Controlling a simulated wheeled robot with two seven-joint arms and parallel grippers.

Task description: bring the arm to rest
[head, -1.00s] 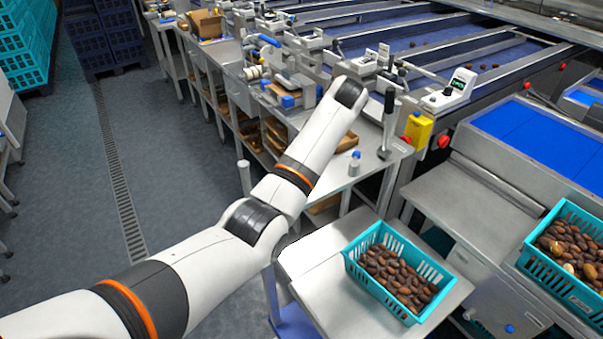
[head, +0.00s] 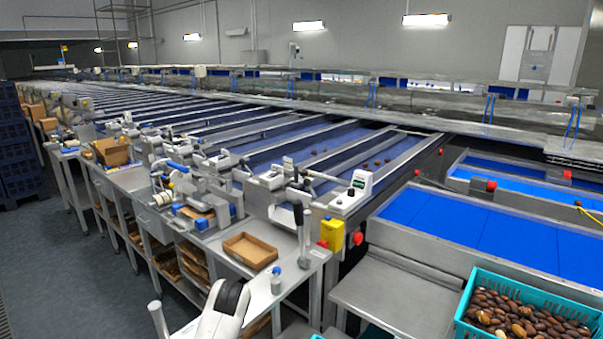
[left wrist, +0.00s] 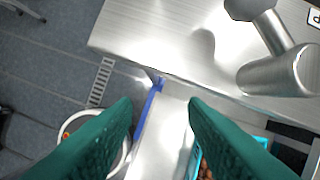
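My left arm (head: 222,312) shows in the head view only as a white link with a dark joint at the bottom edge, in front of the steel bench. Its gripper is below the head view. In the left wrist view, the two green fingers of my left gripper (left wrist: 160,104) are spread apart with nothing between them. They are above a steel surface (left wrist: 165,130), and the height cannot be told. My right arm and gripper are in neither view.
A steel bench (head: 318,252) holds a cardboard tray (head: 250,250) and an upright lever (head: 304,235). A teal crate (head: 462,330) of dates stands at lower right. Open floor (head: 75,270) lies at left.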

